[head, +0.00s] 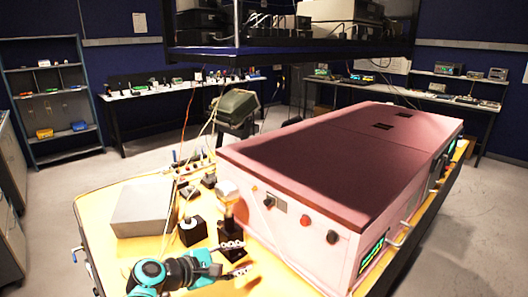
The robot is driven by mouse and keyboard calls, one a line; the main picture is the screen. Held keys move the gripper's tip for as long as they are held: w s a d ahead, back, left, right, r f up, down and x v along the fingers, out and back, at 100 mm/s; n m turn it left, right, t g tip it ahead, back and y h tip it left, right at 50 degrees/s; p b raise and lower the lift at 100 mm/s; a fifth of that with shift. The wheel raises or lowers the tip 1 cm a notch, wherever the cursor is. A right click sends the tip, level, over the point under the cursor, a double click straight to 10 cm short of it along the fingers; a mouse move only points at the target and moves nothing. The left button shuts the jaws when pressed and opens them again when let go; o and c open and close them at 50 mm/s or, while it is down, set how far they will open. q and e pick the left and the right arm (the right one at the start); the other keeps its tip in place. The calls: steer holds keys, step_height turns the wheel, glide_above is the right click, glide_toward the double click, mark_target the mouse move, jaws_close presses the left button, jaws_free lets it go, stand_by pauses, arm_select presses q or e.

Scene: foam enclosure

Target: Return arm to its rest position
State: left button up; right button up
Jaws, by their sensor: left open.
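My left arm (165,274), teal and grey, reaches in low at the left over the front of the yellow table. Its left gripper (243,257) points right, with two dark fingers spread apart and nothing visible between them. The fingers are close to a black stand (231,232) with a pale block on top; I cannot tell whether they touch it. My right gripper is not in view.
A long pink box (280,212) with a dark red lid (345,148) fills the table's right side. A grey metal box (143,210) and small black blocks (191,231) stand behind my arm. The yellow tabletop (100,215) is bare at its left edge. A shelf hangs above.

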arm_select(q)
steer(key=s+a+f+m+y, duration=0.1)
steer(key=s+f+m, duration=0.1)
steer(key=s+m, duration=0.1)
steer(key=s+a+f+m+g+y, duration=0.1)
steer(key=s+f+m+y, duration=0.1)
steer(key=s+m, duration=0.2)
steer(key=s+a+f+m+g+y, duration=0.1)
steer(key=s+f+m+y, duration=0.1)
steer(key=s, duration=0.3)
steer(key=shift+s+f+m, duration=0.15)
steer(key=shift+f+m, duration=0.35)
steer(key=shift+m, duration=0.4)
steer(key=s+a+f+m+y, duration=0.1)
steer(key=s+a+m, duration=0.1)
steer(key=s+a+f+m+y, duration=0.1)
steer(key=s+a+m, duration=0.1)
steer(key=m, duration=0.1)
steer(key=s+a+f+m+y, duration=0.1)
steer(key=s+m+y, duration=0.1)
steer(key=shift+a, duration=0.4)
steer(key=shift+a+m, duration=0.2)
steer(key=shift+m, duration=0.1)
steer(key=shift+c, duration=0.9)
steer(key=shift+d, duration=0.15)
